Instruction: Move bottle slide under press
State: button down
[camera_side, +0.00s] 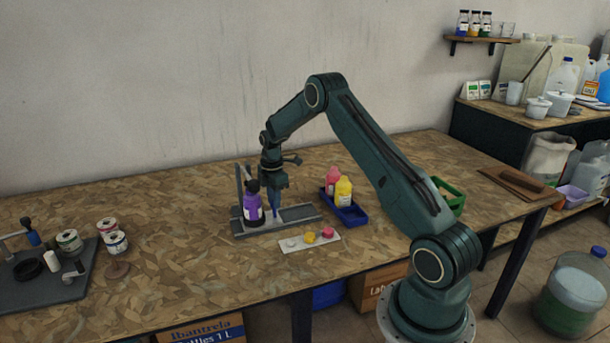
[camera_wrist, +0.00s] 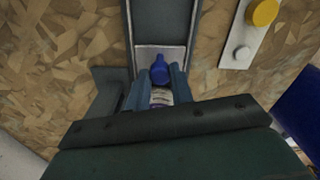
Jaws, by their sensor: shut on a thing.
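The purple bottle (camera_side: 253,208) with a dark top and pale label stands upright near the left end of a grey rail (camera_side: 298,213). A grey press post (camera_side: 240,184) rises behind it; I cannot tell whether the press touches the cap. My gripper (camera_side: 275,211) points down just right of the bottle. In the wrist view, my gripper (camera_wrist: 160,80) is shut on the blue handle (camera_wrist: 160,70) of the slide (camera_wrist: 147,54), a pale metal plate in the rail. Part of the bottle's label (camera_wrist: 161,97) shows between the fingers.
A white strip (camera_side: 296,244) with pale, yellow and pink caps lies in front of the rail. A blue tray (camera_side: 349,217) with pink and yellow bottles stands right. A green crate (camera_side: 452,205) is behind my arm. Pots (camera_side: 69,241) and a dark mat (camera_side: 45,283) lie left.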

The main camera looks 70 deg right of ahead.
jog(key=shift+w+a, duration=0.5)
jog(key=c, duration=1.2)
grip_release()
jog(key=shift+r, duration=0.15)
jog(key=shift+r, duration=0.3)
notch_tip(320, 180, up, 13)
